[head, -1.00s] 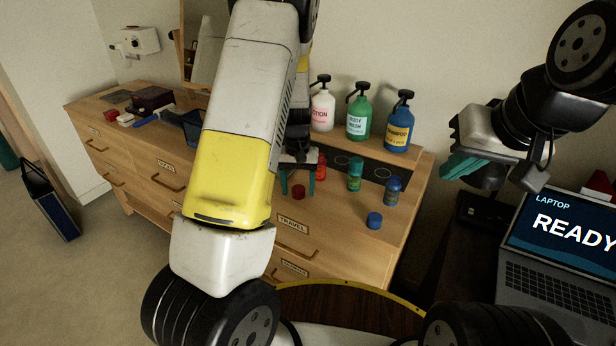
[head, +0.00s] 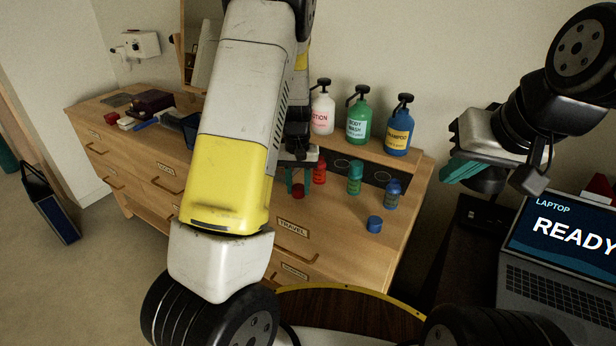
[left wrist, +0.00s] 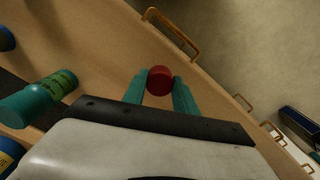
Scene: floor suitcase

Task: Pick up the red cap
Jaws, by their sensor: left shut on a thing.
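The red cap (head: 297,191) is at the front part of the dresser top, between the teal fingers of my left gripper (head: 298,182). In the left wrist view the red cap (left wrist: 159,80) sits between the two fingertips (left wrist: 160,86), and the gripper is shut on it. Whether the cap touches the wood or is just off it, I cannot tell. My right gripper (head: 466,168) is up at the right, away from the cap; its teal fingers appear side by side and their gap is not clear.
A small red bottle (head: 319,170), a green bottle (head: 355,178) and a blue bottle (head: 392,194) stand right of the gripper. A blue cap (head: 374,224) lies in front. Tall pump bottles (head: 358,120) stand behind on a raised shelf. A laptop (head: 560,240) is at the right.

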